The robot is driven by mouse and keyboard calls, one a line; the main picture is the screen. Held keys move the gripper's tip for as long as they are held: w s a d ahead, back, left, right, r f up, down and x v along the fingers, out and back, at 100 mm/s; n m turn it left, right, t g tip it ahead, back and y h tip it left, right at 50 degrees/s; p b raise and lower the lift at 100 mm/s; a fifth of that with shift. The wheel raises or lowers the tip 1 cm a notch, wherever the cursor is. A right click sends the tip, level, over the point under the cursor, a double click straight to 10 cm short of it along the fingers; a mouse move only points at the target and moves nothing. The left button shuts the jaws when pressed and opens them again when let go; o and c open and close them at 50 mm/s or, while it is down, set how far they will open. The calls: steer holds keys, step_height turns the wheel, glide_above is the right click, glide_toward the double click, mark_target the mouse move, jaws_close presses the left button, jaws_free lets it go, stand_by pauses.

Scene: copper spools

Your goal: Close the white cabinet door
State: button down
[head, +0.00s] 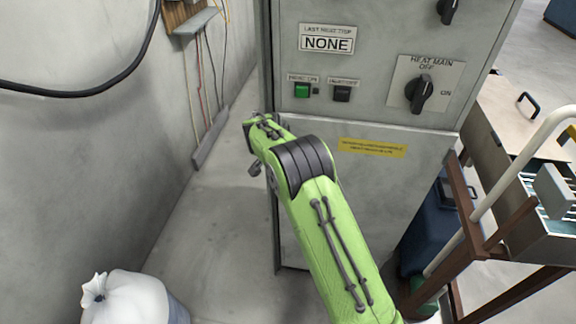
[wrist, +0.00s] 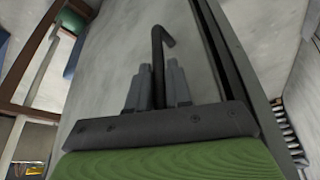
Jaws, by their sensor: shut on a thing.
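The white cabinet (head: 440,60) stands at centre in the head view, with a pale lower panel (head: 385,185) below its controls. My arm covers much of that panel's left side. In the wrist view a pale door panel (wrist: 115,45) fills the middle, with a dark gap (wrist: 218,50) along its right edge. My gripper (wrist: 158,68) is shut on a dark bent handle (wrist: 157,45), which rises between its two fingers. In the head view my gripper (head: 254,168) is at the cabinet's left edge, and the handle is hidden. How far the door stands open is unclear.
A white sack (head: 130,298) sits on the floor at lower left. Cables and a wall box (head: 188,18) are on the left wall. Floor between wall and cabinet (head: 215,235) is clear. A brown-framed cart (head: 500,235) and blue container (head: 425,230) crowd the right.

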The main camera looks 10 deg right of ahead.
steer(key=c, duration=1.5)
jaws_free()
steer(key=shift+w+d+r, duration=0.15)
steer(key=shift+w+r, duration=0.1)
steer(key=shift+w, duration=0.05)
steer(key=o, duration=0.4)
steer(key=shift+w+f, duration=0.15)
steer(key=shift+w, duration=0.05)
steer(key=shift+s, duration=0.1)
steer(key=shift+f, duration=0.1)
steer(key=p+v, duration=0.2)
steer(key=v, duration=1.3)
steer(key=shift+s+r+p, duration=0.2)
steer(key=shift+r+p, duration=0.15)
